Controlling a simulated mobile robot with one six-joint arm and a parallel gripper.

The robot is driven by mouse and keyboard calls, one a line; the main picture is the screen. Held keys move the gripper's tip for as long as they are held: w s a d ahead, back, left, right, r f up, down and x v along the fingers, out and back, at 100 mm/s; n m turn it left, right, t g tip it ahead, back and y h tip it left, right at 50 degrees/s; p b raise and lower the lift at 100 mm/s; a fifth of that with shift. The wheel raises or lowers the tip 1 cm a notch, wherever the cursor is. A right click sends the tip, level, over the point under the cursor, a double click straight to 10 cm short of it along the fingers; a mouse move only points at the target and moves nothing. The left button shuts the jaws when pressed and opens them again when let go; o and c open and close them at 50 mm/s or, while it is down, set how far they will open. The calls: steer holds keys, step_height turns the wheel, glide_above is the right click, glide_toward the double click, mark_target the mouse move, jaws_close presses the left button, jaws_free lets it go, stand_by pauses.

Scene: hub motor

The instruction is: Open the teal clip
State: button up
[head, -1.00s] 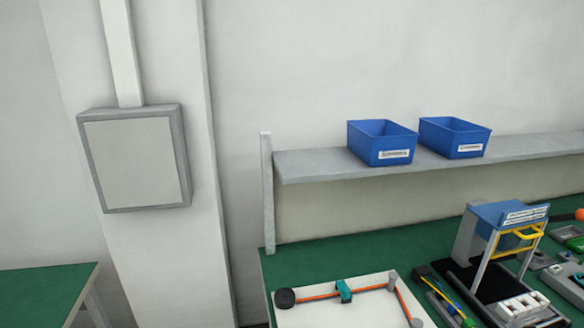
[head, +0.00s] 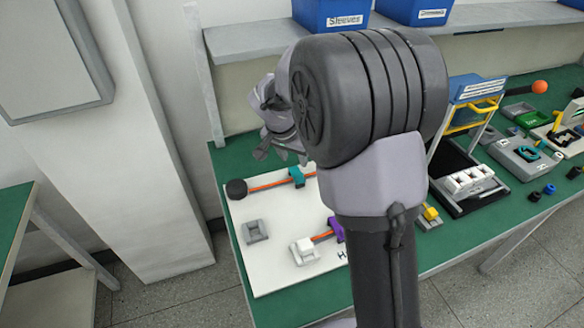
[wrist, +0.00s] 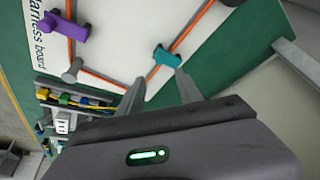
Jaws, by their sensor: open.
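The teal clip (head: 297,176) sits on the white harness board (head: 268,210), on the orange cable (head: 265,184). In the wrist view the teal clip (wrist: 167,57) lies just beyond my fingertips, nearer the right finger. I cannot tell whether the clip is open or shut. My gripper (wrist: 160,85) is open, with nothing between its fingers. In the head view my gripper (head: 283,154) is above the far side of the board, partly hidden by my own arm. A purple clip (head: 336,229) is on the near part of the board; it also shows in the wrist view (wrist: 68,25).
A black round piece (head: 237,189) and grey posts (head: 255,231) stand on the board. A blue-topped stand (head: 478,88) and trays are to the right on the green table (head: 430,245). A grey shelf (head: 250,38) with blue bins (head: 332,14) runs behind.

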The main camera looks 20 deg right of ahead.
mark_target(300, 175)
steer(key=b+x, duration=0.3)
steer(key=x, duration=0.8)
steer(key=shift+w+d+f, duration=0.1)
steer(key=shift+f, duration=0.15)
jaws_close()
stand_by(0.8)
